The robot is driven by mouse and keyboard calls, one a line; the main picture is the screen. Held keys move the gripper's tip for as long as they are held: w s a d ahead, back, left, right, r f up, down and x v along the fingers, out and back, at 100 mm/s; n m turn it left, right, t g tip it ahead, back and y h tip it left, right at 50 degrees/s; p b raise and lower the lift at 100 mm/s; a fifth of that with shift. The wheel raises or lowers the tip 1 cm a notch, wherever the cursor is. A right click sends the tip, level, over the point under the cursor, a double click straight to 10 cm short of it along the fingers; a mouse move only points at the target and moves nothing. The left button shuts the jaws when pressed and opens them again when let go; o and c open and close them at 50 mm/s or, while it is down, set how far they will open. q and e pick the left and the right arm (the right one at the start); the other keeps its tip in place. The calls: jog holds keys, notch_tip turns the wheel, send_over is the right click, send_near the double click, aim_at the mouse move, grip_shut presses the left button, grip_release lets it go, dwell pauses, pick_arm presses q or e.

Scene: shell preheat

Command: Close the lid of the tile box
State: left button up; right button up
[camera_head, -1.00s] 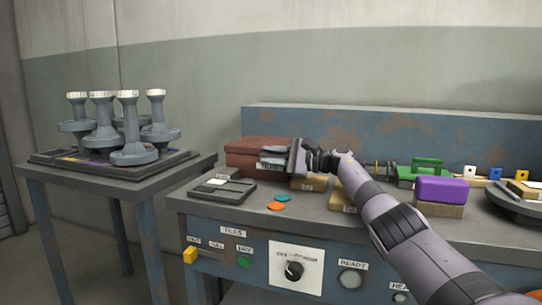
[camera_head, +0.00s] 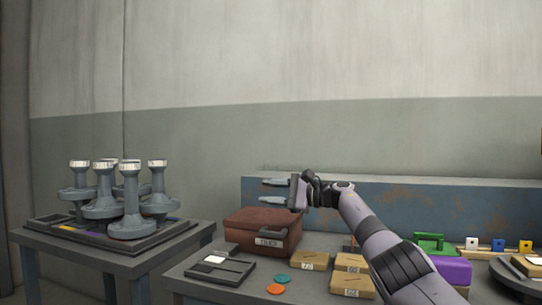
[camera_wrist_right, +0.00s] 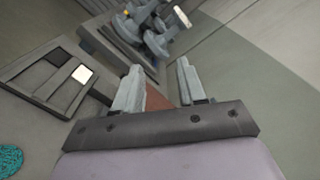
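The tile box (camera_head: 240,237) is a red-brown box with a "TILES" label and a dark handle at its front. It stands at the left back of the bench in the head view. Its top looks flat and closed, with no open gap visible. My right gripper (camera_head: 272,190) is above the box, fingers pointing left, apart and empty. In the right wrist view the two fingers (camera_wrist_right: 155,90) are spread, with a strip of the red-brown box (camera_wrist_right: 155,98) visible between them. My left gripper is not in view.
A grey tray (camera_head: 225,271) with a white tile lies in front of the box. Orange and teal discs (camera_head: 279,283) and tan blocks (camera_head: 352,263) lie nearby. A purple block (camera_head: 453,270) is at the right. A side table (camera_head: 130,262) at the left holds several grey stands.

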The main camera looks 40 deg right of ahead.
pick_arm(q)
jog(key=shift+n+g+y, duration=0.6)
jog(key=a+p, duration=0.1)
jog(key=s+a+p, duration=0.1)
jog(key=p, duration=0.1)
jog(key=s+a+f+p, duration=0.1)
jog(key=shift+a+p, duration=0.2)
jog(key=shift+p, duration=0.1)
pick_arm(e)
notch_tip(320, 180, up, 8)
jog(key=shift+f, duration=0.1)
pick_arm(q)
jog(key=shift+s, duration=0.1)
